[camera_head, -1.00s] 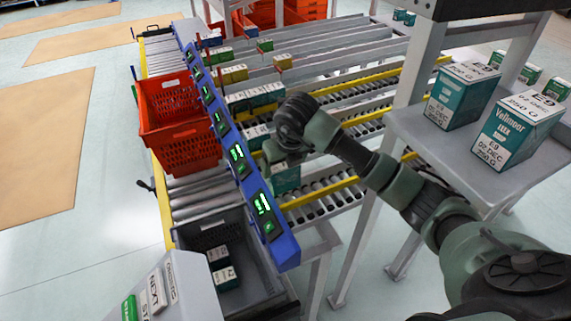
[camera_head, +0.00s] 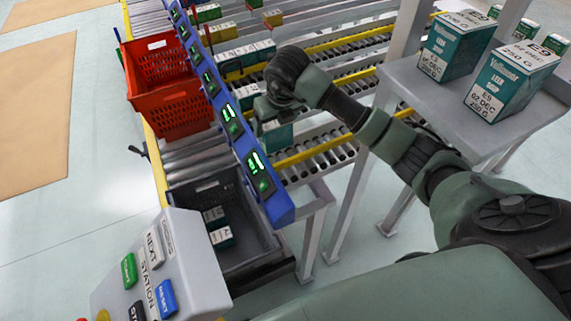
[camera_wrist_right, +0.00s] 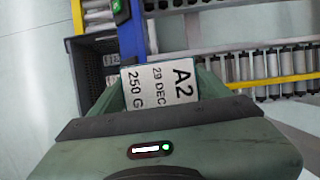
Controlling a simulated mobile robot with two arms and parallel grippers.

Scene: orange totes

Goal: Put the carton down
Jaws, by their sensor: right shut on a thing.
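My right gripper (camera_head: 268,112) points down over the roller lanes, just right of the blue display rail. It is shut on a teal and white carton (camera_head: 279,137), whose far parts the gripper hides. In the right wrist view the carton (camera_wrist_right: 160,87) fills the space between the fingers (camera_wrist_right: 160,92), its white label reading A2, 29 DEC, 250 G. A dark grey tote (camera_head: 265,258) stands on the near end of the conveyor, left of the rail, with a few cartons (camera_head: 219,236) inside. My left gripper is not in view.
The blue rail (camera_head: 235,130) with green displays runs between the carton and the totes. A red tote (camera_head: 165,115) stands behind the grey one. A button panel (camera_head: 160,270) is at the front left. Two large Vellmoor cartons (camera_head: 512,80) stand on a shelf (camera_head: 440,103) at right.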

